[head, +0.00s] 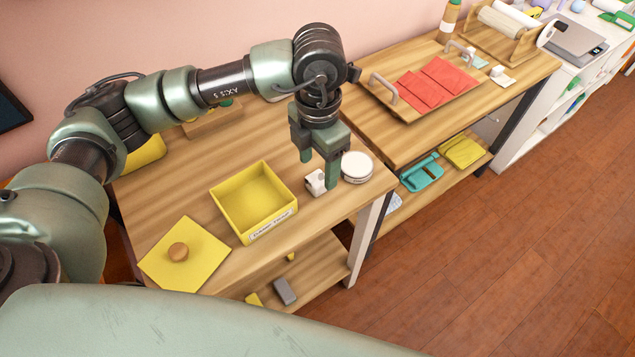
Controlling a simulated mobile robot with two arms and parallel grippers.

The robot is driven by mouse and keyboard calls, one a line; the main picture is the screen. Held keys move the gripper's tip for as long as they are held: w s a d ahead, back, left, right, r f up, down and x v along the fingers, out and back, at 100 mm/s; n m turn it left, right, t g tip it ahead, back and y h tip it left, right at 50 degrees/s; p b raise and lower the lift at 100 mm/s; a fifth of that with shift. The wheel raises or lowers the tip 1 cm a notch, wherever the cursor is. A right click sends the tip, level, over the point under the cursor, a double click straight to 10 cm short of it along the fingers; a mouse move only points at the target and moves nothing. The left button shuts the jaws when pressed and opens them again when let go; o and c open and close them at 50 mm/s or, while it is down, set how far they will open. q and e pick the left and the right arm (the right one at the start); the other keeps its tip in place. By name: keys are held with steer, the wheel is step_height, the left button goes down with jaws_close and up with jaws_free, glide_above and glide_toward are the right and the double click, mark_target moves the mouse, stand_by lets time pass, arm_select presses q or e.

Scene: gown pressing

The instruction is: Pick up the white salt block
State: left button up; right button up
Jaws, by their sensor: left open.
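A small white block (314,182), which looks like the salt block, sits on the wooden table (210,160) between the yellow box and a round white tin. My left gripper (319,172) points down at it and is open. One finger is on the far left side of the block and the other is at its right, partly in front of it. I cannot tell whether the fingers touch it. My right gripper is not in view.
A yellow open box (228,217) stands left of the block, and its yellow lid (205,257) with a wooden knob lies nearby. The round white tin (357,168) is close to the right finger. A tray (408,112) with red cloths is farther right.

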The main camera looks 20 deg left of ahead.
mark_target(318, 178)
arm_select(q)
steer(key=f, duration=0.2)
steer(key=f+p, duration=0.1)
steer(key=f, duration=0.2)
steer(key=shift+w+a+f, duration=0.1)
steer(key=shift+w+f, duration=0.1)
steer(key=shift+f, duration=0.05)
jaws_close()
